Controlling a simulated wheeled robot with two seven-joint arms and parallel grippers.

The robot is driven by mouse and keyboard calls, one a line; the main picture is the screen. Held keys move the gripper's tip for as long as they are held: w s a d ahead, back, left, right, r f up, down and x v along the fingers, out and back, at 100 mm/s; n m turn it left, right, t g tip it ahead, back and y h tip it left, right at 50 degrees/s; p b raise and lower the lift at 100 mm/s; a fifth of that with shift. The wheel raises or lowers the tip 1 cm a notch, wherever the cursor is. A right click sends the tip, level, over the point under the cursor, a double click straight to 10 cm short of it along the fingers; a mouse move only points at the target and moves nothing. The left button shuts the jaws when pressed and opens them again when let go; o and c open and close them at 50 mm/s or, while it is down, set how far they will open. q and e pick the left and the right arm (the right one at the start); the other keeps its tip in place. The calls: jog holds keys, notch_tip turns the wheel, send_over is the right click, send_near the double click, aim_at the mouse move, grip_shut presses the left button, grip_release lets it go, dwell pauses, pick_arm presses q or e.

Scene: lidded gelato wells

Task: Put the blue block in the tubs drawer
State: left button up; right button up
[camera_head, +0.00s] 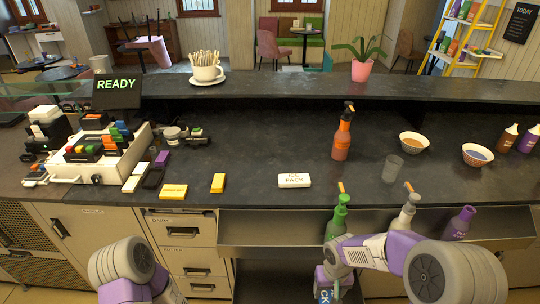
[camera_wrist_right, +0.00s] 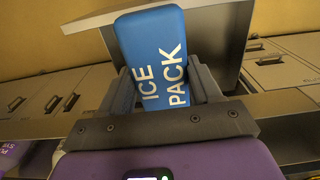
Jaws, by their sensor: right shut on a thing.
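The blue block (camera_wrist_right: 155,60), lettered ICE PACK, is shut between the fingers of my right gripper (camera_wrist_right: 165,90) in the wrist view. In the head view a bit of the block (camera_head: 325,295) shows at the bottom edge below my right gripper (camera_head: 333,280), which is low in front of the counter. Behind the block in the wrist view is a grey panel (camera_wrist_right: 225,45), perhaps part of an open drawer. No tubs label is legible. My left arm shows at the lower left of the head view, its gripper out of frame.
A white ice pack (camera_head: 294,181) lies on the counter. A steel ledge (camera_head: 270,232) runs along the counter front, with green, white and purple bottles at its right. Labelled drawers (camera_head: 182,232) are at its left. An orange bottle (camera_head: 342,138) and bowls stand farther back.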

pick_arm(q)
jog(key=o, duration=0.3)
notch_tip(320, 180, down, 9)
jog(key=b, duration=0.8)
jog(key=shift+b, duration=0.35)
